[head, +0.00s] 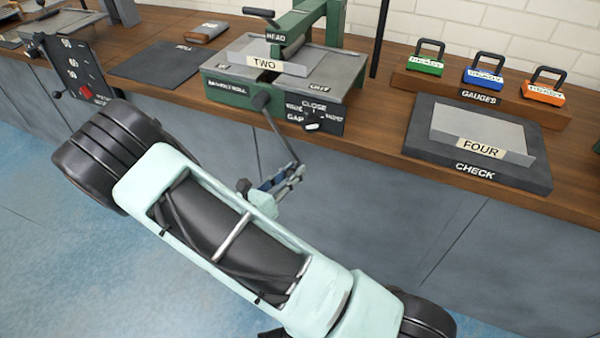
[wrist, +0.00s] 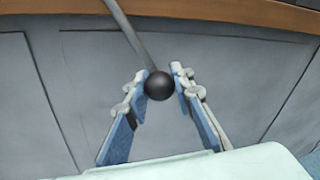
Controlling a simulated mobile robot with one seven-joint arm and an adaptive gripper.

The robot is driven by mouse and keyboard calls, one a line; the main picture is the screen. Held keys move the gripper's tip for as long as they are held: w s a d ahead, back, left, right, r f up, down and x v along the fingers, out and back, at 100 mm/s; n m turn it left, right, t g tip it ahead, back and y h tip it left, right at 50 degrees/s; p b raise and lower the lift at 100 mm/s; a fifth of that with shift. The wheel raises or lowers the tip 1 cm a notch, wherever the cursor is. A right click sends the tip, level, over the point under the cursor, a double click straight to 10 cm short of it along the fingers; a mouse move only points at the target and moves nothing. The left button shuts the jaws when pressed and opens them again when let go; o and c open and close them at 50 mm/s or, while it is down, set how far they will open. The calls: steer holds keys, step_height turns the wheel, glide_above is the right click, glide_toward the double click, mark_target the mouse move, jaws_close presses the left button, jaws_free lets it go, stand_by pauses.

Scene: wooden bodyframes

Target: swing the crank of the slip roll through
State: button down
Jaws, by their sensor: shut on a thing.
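The slip roll (head: 230,97) is a green machine with a grey top on the wooden bench, at the upper middle of the head view. Its crank (head: 280,130) hangs from a dark hub on the front face and slants down to the right, below the bench edge. In the wrist view the crank rod (wrist: 124,28) ends in a black ball knob (wrist: 159,86). My gripper (wrist: 161,82) is shut on that knob, one blue-padded finger on each side. In the head view my gripper (head: 283,178) is at the crank's lower end, and its fingers mostly hide the knob.
A plate marked TWO (head: 265,65) lies on the machine top. A dark CHECK block (head: 420,150) bears a plate marked FOUR (head: 483,130). Several coloured gauges stand on a wooden rack (head: 470,93) behind. Grey cabinet fronts (head: 370,200) lie below the bench.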

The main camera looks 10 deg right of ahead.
steer(key=shift+w+a+f+m+y+b, duration=1.75)
steer(key=shift+w+a+m, duration=1.9)
steer(key=shift+a, duration=1.9)
steer(key=w+a+r+m+t+y+b, duration=0.1)
steer(key=w+a+r+m+b, duration=0.4)
steer(key=a, duration=0.4)
steer(key=shift+w+a+r+m+t, duration=0.3)
steer(key=shift+w+r+m, duration=0.25)
steer(key=shift+w+r, duration=0.6)
steer(key=shift+a+r, duration=0.1)
steer(key=shift+r, duration=0.15)
steer(key=c, duration=1.7)
jaws_free()
steer(key=shift+o, duration=0.2)
